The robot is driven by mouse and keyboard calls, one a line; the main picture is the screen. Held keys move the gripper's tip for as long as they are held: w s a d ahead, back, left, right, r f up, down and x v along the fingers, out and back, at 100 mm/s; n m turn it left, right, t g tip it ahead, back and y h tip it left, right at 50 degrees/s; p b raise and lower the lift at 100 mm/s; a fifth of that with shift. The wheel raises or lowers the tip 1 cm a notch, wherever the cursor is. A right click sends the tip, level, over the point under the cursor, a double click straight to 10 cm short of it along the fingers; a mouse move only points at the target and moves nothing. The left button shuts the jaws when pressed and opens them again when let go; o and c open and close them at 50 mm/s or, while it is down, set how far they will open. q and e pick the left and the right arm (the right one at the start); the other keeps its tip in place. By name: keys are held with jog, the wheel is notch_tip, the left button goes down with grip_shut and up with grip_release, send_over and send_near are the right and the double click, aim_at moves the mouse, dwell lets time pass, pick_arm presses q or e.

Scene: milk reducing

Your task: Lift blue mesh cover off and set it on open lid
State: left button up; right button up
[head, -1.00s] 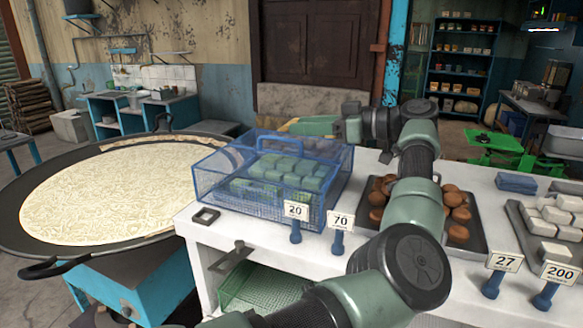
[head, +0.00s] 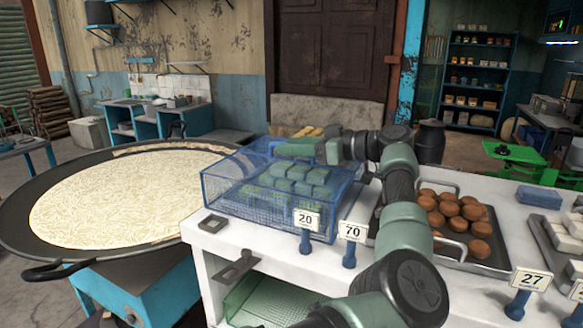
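The blue mesh cover (head: 225,198) is a box-shaped frame with mesh sides, standing on the white table (head: 222,255) over several pale green blocks (head: 292,183). I cannot make out an open lid for certain. My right gripper is not in view.
A tray (head: 484,262) of brown balls stands to the right of my arm. Price signs (head: 307,221) on blue stands line the table's front edge. A large round pan (head: 130,200) is at the left. A small dark square item (head: 212,223) lies by the cover's front-left corner.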

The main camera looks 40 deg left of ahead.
pick_arm(q)
jog(key=shift+s+a+f, duration=0.1)
jog(key=shift+s+a, duration=0.05)
jog(key=shift+a, duration=0.2)
jog(key=shift+d, duration=0.1)
grip_shut()
dwell(1.1)
